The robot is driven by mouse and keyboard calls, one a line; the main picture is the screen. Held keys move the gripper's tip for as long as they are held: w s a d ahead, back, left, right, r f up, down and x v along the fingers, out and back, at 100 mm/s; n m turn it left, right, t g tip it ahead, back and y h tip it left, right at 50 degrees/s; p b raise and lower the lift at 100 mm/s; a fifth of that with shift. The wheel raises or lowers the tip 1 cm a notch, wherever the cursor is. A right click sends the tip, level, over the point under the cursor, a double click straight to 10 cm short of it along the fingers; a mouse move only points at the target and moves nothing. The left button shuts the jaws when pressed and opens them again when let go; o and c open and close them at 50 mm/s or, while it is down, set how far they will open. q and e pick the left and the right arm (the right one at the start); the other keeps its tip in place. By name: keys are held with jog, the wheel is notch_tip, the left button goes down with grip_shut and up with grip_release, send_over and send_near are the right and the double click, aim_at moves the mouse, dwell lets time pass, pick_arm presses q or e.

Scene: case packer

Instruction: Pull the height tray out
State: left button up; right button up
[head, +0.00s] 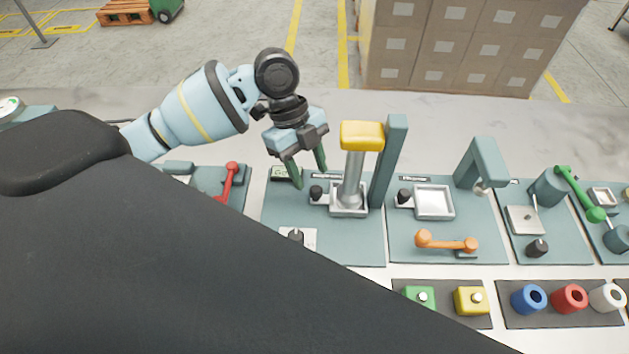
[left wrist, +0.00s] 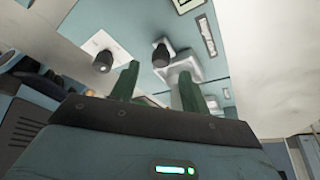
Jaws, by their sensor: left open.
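The height tray (head: 335,210) is a small silver square tray under a metal column with a yellow top (head: 362,134). Its black knob (head: 316,192) sticks out on its left side. My left gripper (head: 309,178) is open and empty, with its green fingers pointing down close to the knob. In the left wrist view, the black knob (left wrist: 160,55) shows just beyond the gap between the fingertips (left wrist: 159,72), and I see no contact. The tray (left wrist: 207,70) is partly hidden there by a finger. My right gripper is not in view.
A teal post (head: 389,160) stands right of the column. A second tray (head: 434,202) with its own black knob is farther right. Another black knob (head: 296,236) on a white plate is in front. A red lever (head: 230,180) stands to the left. My dark arm covers the lower left.

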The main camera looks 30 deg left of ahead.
aim_at(315, 188)
pick_arm(q)
jog(key=shift+x, duration=2.1)
grip_shut()
